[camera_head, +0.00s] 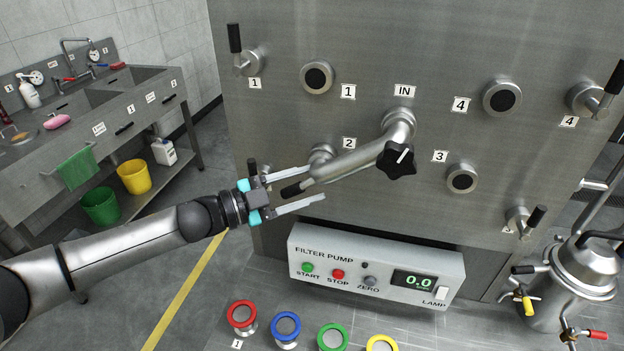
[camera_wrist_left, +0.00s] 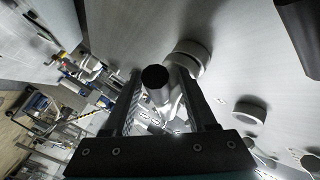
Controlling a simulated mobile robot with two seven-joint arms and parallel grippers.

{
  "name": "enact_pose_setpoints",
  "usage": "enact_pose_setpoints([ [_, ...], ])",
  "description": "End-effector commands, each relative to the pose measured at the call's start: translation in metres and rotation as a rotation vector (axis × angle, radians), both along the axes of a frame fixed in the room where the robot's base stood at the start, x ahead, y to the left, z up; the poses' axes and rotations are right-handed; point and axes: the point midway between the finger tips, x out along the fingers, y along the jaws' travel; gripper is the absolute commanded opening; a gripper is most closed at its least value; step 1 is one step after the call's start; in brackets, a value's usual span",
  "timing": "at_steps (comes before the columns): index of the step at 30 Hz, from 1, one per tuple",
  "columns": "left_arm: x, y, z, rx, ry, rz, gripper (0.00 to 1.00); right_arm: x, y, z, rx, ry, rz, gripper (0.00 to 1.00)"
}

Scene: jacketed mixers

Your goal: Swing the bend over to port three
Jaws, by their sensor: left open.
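The bend (camera_head: 350,162) is a metal pipe that runs from the IN port (camera_head: 400,122) down-left to port two (camera_head: 322,152). A black star knob (camera_head: 397,160) sits at its IN end and a black handle (camera_head: 292,190) sticks out from its free end. Port three (camera_head: 462,178) is a round dark-centred stub at the right. My left gripper (camera_head: 316,183) is open, its fingers above and below the handle and not closed on it. In the left wrist view the handle's dark round end (camera_wrist_left: 155,77) shows between the fingers. My right gripper is out of view.
Port one (camera_head: 317,77) and port four (camera_head: 502,97) are higher on the steel panel. Valves with black levers stand beside the ports. The filter pump box (camera_head: 375,268) lies below the bend. Coloured rings stand in front, and a metal vessel (camera_head: 585,268) is at right.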

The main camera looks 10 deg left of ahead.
Motion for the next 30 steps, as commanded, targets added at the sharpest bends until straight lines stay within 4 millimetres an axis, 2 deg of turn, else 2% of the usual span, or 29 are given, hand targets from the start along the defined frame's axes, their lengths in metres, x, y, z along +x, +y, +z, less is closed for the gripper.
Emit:
enact_pose_setpoints([
  [6,0.0084,-0.0105,-0.0001,0.001,0.000,-0.001,0.57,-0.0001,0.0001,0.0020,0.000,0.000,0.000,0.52],
  [14,0.0087,-0.0111,-0.0006,0.001,0.001,0.000,0.57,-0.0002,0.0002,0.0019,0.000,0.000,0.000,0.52],
  [30,0.0088,-0.0107,-0.0001,0.001,-0.001,0.000,0.00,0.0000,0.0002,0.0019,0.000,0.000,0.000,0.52],
])
